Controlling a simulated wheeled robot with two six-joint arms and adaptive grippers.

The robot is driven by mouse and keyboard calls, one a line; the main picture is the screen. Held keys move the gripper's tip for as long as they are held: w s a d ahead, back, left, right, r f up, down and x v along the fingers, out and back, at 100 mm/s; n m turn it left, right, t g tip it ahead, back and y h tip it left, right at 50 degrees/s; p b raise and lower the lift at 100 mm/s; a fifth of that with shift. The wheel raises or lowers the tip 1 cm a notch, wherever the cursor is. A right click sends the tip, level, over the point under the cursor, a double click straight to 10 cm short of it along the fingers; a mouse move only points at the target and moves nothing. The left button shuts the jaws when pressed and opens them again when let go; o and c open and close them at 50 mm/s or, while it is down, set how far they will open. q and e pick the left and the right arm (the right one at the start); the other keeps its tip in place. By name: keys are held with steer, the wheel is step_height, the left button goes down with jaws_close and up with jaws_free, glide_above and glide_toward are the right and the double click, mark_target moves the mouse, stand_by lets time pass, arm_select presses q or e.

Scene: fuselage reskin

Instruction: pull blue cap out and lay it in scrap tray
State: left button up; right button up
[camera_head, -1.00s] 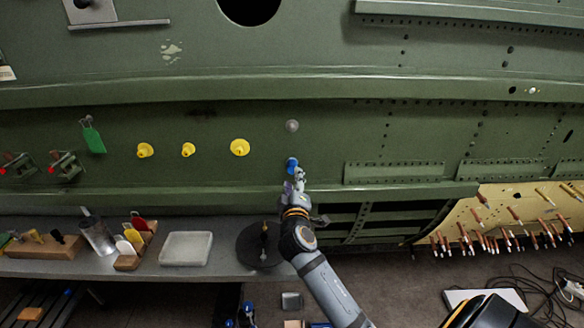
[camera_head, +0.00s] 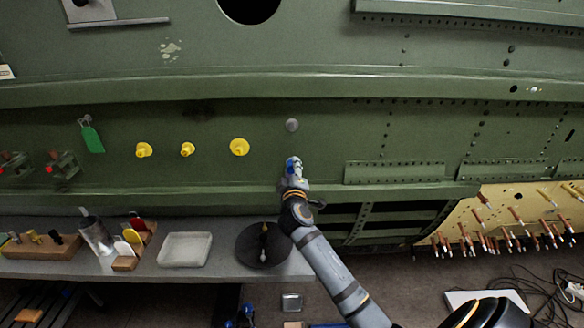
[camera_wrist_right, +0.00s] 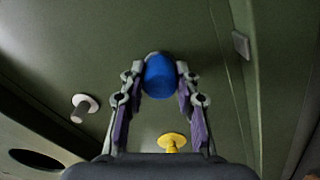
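The blue cap (camera_head: 291,164) sits at the green panel, below a small grey round plug. In the right wrist view the cap (camera_wrist_right: 160,76) stands between the tips of my right gripper (camera_wrist_right: 160,72). One finger lies close along each side of it; whether both press on it I cannot tell. In the head view my right gripper (camera_head: 295,168) comes up from below and partly covers the cap. A pale shallow tray (camera_head: 185,249) on the grey bench looks empty; it may be the scrap tray. My left gripper is not in view.
Three yellow caps (camera_head: 239,147) stick out of the panel to the left. The grey plug (camera_head: 292,125) is just above. A black round disc (camera_head: 263,245) stands on the bench (camera_head: 220,267) right of the pale tray. A wooden holder (camera_head: 125,263) stands left of it.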

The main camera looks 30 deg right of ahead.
mark_target(292, 171)
jaws_close()
steer(key=shift+s+a, duration=0.1)
steer(key=shift+s, duration=0.1)
steer(key=shift+s+a, duration=0.35)
steer(key=shift+s, duration=0.2)
steer(key=shift+s+a, duration=0.1)
steer(key=shift+s+a, duration=0.35)
steer(key=shift+s, duration=0.25)
steer(key=shift+s+a, duration=0.1)
steer(key=shift+s, duration=0.05)
steer(key=shift+v, duration=1.5)
